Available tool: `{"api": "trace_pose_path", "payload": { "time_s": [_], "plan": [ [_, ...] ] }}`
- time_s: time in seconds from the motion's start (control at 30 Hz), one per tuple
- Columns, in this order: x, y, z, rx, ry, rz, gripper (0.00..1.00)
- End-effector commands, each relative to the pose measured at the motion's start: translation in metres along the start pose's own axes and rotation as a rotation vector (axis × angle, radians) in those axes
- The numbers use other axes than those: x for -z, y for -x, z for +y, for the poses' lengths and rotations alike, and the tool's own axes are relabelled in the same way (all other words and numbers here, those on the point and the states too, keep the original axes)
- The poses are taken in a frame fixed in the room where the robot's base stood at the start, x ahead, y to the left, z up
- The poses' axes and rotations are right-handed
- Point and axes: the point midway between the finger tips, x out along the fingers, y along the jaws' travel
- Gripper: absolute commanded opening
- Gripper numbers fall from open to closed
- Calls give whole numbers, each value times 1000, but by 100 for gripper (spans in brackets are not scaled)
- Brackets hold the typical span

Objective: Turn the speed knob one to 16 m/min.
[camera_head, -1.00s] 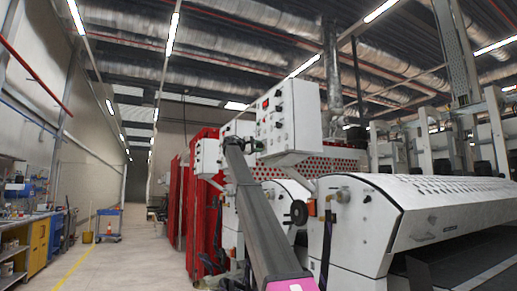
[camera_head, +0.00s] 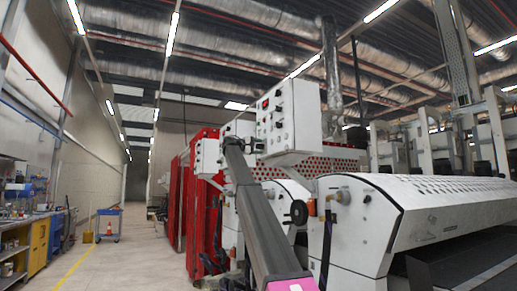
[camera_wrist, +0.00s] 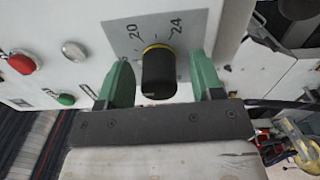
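The speed knob (camera_wrist: 159,72) is a black knob with a yellow ring at its base, on a grey dial plate (camera_wrist: 190,35) in the wrist view. The printed numbers 20 and 24 show above it; the knob's pointer mark and the number 16 cannot be made out. My gripper (camera_wrist: 160,62) is open, with one green finger on each side of the knob and a visible gap on both sides. In the head view my gripper (camera_head: 250,146) is small beside the white control box (camera_head: 303,113), and which knob it faces there cannot be told.
In the wrist view a red button (camera_wrist: 22,64), a green button (camera_wrist: 66,99) and a pale round button (camera_wrist: 74,51) lie left of the knob. The white coating machine (camera_head: 355,210) fills the right of the head view. A clear floor aisle (camera_head: 110,262) runs along the left.

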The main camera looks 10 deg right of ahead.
Motion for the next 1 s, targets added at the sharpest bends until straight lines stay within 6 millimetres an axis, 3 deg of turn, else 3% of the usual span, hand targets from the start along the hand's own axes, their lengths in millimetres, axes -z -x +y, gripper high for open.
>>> {"api": "trace_pose_path", "payload": {
  "time_s": [0.37, 0.8, 1.0],
  "plan": [
    [0, 10, 1, -1, 0, 1, 60],
    [0, 87, 0, -1, 0, 2, 60],
    [0, 105, 0, -1, 0, 0, 60]
  ]
}}
